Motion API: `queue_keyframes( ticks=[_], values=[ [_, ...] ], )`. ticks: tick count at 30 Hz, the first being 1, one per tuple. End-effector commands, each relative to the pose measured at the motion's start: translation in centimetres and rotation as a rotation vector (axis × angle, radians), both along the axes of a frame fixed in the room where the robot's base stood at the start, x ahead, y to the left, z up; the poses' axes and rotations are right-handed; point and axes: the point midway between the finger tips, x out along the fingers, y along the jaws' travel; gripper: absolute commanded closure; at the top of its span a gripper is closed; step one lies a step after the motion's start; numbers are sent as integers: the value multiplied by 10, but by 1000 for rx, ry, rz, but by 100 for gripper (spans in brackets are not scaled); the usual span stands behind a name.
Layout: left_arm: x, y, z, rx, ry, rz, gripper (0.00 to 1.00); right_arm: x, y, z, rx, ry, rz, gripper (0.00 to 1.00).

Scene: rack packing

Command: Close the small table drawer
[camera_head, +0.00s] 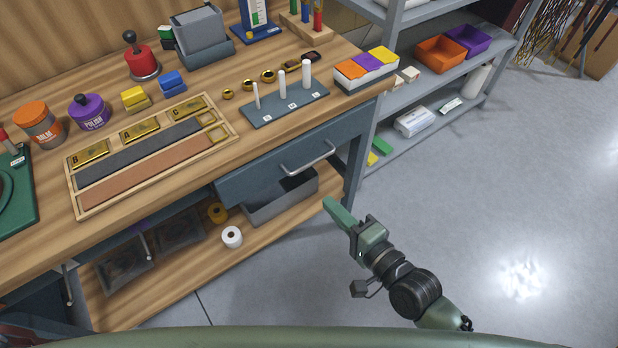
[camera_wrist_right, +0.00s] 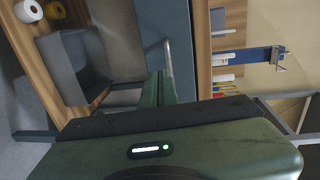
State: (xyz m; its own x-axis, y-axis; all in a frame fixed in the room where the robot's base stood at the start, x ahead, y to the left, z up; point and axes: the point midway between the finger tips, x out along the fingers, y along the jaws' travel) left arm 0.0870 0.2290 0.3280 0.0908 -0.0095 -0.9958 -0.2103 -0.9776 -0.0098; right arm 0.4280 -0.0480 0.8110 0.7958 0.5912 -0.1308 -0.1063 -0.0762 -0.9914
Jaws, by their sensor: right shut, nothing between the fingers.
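The table drawer (camera_head: 262,172) has a blue-grey front with a pale bar handle (camera_head: 312,159). It is under the right part of the wooden workbench top. No drawer interior shows from above, so I cannot tell how far it stands out. In the right wrist view the drawer front (camera_wrist_right: 172,22) and its handle (camera_wrist_right: 168,58) are just beyond the fingers. My right gripper (camera_head: 333,207) is shut and empty, below and to the right of the handle in the head view. Its fingertips (camera_wrist_right: 161,80) appear close to the handle, but contact cannot be told. My left gripper is out of view.
A grey open bin (camera_head: 283,203) and a white roll (camera_head: 232,237) are on the lower shelf. The bench top (camera_head: 215,78) holds a wooden tray (camera_head: 232,133) and a peg board (camera_head: 285,108). A grey shelf rack (camera_head: 455,88) stands right. Floor around my right arm is clear.

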Motion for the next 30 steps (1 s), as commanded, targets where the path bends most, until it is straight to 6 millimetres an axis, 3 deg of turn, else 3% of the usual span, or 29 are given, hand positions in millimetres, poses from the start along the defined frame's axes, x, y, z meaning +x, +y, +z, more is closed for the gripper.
queue_keyframes(
  ticks=[6, 12, 30],
  values=[
    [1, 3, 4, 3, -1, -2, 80, 39, 29, -4, 1, -3, -1, 100],
    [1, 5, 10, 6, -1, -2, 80, 61, 45, 1, 1, -3, 0, 100],
    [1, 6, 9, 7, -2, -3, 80, 77, 56, 0, 0, -2, -2, 100]
  ],
)
